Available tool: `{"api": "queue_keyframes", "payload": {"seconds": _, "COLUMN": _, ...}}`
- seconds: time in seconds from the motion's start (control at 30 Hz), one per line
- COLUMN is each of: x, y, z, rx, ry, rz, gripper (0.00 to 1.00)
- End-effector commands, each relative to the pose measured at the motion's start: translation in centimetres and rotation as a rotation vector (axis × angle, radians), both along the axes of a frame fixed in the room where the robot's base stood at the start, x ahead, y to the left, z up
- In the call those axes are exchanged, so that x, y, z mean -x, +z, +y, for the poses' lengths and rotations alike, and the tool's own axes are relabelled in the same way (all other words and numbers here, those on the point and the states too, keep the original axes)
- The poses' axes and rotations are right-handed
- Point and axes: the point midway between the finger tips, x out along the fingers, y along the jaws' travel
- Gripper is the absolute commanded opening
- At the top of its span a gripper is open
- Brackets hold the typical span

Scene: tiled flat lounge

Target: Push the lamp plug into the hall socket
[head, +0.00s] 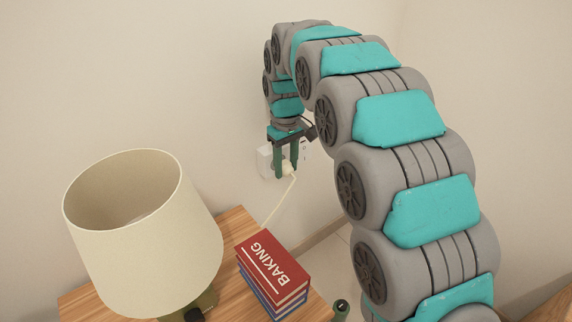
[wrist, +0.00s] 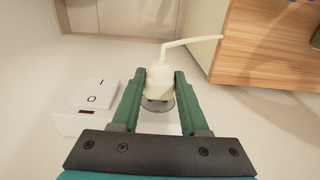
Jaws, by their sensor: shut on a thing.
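My gripper (head: 287,172) is at the wall and shut on the cream lamp plug (head: 289,169). In the wrist view the plug (wrist: 159,78) sits between the two green fingers (wrist: 159,92), its cord leaving to the right. Just behind the plug is the grey round recess of the hall socket (wrist: 157,105). The plug is in line with it and very close or touching; I cannot tell whether the pins are in. In the head view the white socket plate (head: 264,162) is partly hidden by my gripper. The lamp (head: 140,235) stands upright at lower left.
A white rocker switch (wrist: 93,95) is beside the socket. Several stacked books, the top one red (head: 272,268), lie on the wooden table (head: 232,222). The cord (head: 279,203) runs down from the plug behind the books.

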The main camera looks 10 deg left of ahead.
Motion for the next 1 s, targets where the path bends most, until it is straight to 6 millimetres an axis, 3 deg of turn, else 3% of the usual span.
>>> {"api": "queue_keyframes", "payload": {"seconds": 1.0, "x": -0.57, "y": 0.12, "z": 0.61, "rx": -0.001, "ry": 0.000, "rz": -0.001, "gripper": 0.00}}
